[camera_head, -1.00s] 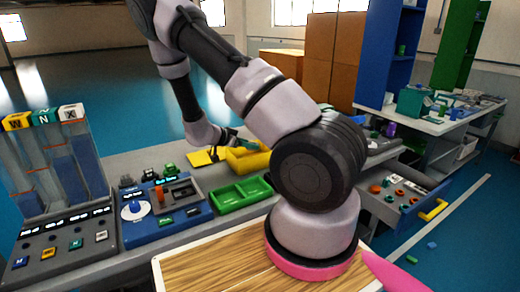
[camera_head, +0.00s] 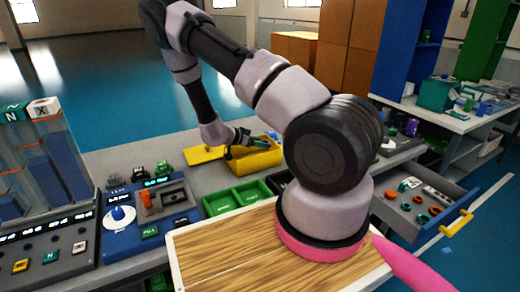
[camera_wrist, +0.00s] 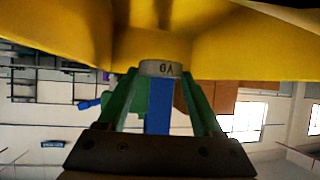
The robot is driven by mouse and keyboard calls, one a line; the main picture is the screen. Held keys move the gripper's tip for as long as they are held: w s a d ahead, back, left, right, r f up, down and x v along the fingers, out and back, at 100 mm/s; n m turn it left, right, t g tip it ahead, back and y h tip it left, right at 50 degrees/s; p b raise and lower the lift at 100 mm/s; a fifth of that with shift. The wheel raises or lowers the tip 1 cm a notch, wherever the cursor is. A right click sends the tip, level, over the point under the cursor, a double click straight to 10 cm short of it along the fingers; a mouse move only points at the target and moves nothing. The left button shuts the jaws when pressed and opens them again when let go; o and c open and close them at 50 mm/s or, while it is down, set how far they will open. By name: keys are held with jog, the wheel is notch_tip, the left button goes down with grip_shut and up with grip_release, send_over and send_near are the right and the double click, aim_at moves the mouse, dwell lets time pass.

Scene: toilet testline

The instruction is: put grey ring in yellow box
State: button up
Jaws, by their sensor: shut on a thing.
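The open yellow box (camera_head: 262,160) stands at the back of the grey bench, beyond the green trays. In the wrist view its yellow walls (camera_wrist: 240,50) fill the top of the picture. My gripper (camera_head: 243,139) is at the box's left part, at or just above its rim. In the wrist view the green fingers of my gripper (camera_wrist: 160,90) are shut on the grey ring (camera_wrist: 160,68), which has dark lettering on its side. The ring is against the yellow of the box in the picture; whether it touches is unclear. The ring is too small to make out in the head view.
A flat yellow panel (camera_head: 203,154) lies left of the box. Green trays (camera_head: 238,197) and a blue device (camera_head: 150,210) are in front. An open drawer (camera_head: 412,205) with several rings is at the right. My arm crosses the middle, above a wooden board (camera_head: 225,250).

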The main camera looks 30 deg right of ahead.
jog(key=shift+f, duration=1.35)
jog(key=shift+f, duration=0.15)
jog(key=shift+f, duration=0.45)
jog(key=o, duration=1.1)
jog(key=shift+c, duration=0.2)
